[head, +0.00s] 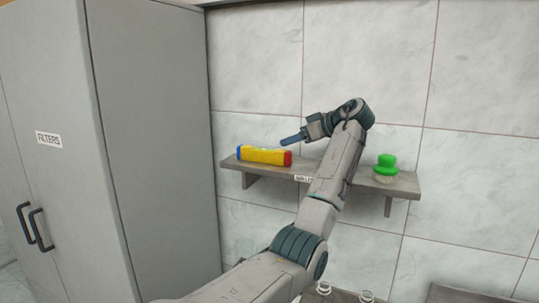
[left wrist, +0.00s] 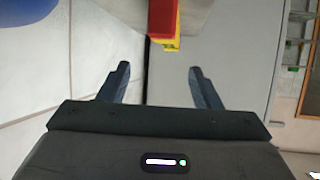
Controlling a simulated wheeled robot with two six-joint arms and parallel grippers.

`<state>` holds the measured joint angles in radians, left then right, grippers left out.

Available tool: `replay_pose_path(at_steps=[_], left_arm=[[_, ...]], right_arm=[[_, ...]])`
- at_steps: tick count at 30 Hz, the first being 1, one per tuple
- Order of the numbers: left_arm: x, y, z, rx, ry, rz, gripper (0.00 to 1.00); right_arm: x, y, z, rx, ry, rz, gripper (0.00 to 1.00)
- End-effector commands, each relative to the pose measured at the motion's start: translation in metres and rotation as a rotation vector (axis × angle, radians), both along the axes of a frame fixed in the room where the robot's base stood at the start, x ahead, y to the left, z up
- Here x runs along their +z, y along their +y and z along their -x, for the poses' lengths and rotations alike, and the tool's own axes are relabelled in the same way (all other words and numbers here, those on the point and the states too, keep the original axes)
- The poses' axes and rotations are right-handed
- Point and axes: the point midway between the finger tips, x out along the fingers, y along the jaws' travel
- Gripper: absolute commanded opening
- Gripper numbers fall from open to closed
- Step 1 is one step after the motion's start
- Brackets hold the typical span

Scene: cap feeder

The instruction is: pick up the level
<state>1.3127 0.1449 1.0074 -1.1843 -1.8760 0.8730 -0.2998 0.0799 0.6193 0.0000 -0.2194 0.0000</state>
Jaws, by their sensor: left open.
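The level (head: 265,155) is a yellow bar with a blue end on the left and a red end on the right. It lies along the left part of a grey wall shelf (head: 342,172). My left gripper (head: 288,139) is just above the red end in the head view and looks apart from it. In the left wrist view the level's red end (left wrist: 163,18) and a bit of yellow show at the top, beyond the open fingers (left wrist: 160,85). Nothing is between the fingers. My right gripper is not in view.
A green-capped item (head: 385,165) stands on the right part of the shelf. A tall grey cabinet (head: 155,140) labelled FILTERS is left of the shelf. The tiled wall is close behind. Clear items (head: 324,288) show at the bottom edge.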

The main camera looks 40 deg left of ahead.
Motion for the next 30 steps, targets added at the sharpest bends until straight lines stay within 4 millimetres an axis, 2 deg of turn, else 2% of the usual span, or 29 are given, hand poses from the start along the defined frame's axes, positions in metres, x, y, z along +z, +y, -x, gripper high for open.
replay_pose_path(at_steps=[7,13,22,30], left_arm=[[-0.013,0.035,0.005,0.004,0.002,-0.002,0.58],[-0.021,0.05,0.008,0.001,0.002,-0.001,0.58],[-0.036,0.082,0.018,0.002,0.003,-0.001,0.58],[-0.044,0.09,0.019,0.0,0.0,0.0,0.58]], right_arm=[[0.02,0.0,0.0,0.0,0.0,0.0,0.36],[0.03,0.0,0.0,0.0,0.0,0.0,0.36],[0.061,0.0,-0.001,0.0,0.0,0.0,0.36],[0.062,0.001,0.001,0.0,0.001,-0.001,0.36]])
